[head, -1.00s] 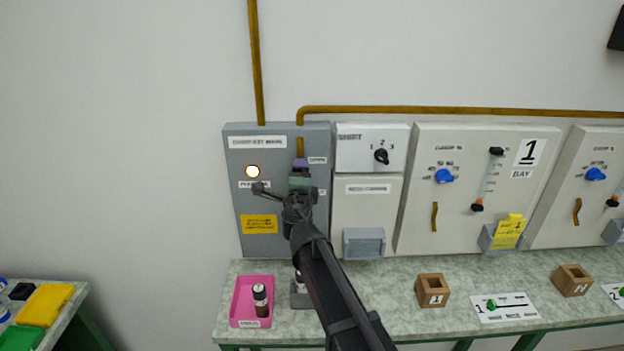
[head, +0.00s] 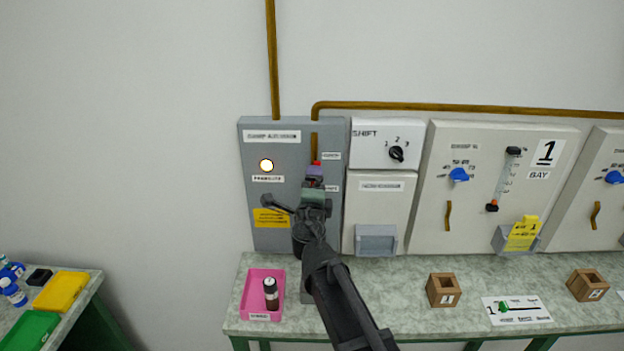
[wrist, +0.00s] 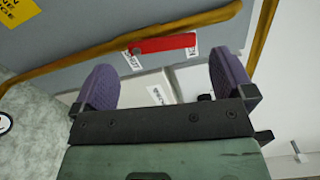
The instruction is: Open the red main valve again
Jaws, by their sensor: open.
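The red valve handle (wrist: 163,44) shows in the wrist view as a flat red bar in front of a brown pipe (wrist: 60,62). In the head view only a small red bit (head: 316,162) shows above my gripper, on the grey panel (head: 270,222). My gripper (wrist: 164,66) is open, with purple finger pads to the left and right of the handle's lower side. Nothing is between the pads, and the handle appears to lie beyond the fingertips. In the head view my gripper (head: 315,173) hides the pipe's lower part.
A lit round lamp (head: 266,165) and a yellow label (head: 270,218) are on the grey panel. The white shift box (head: 375,150) is close on the right.

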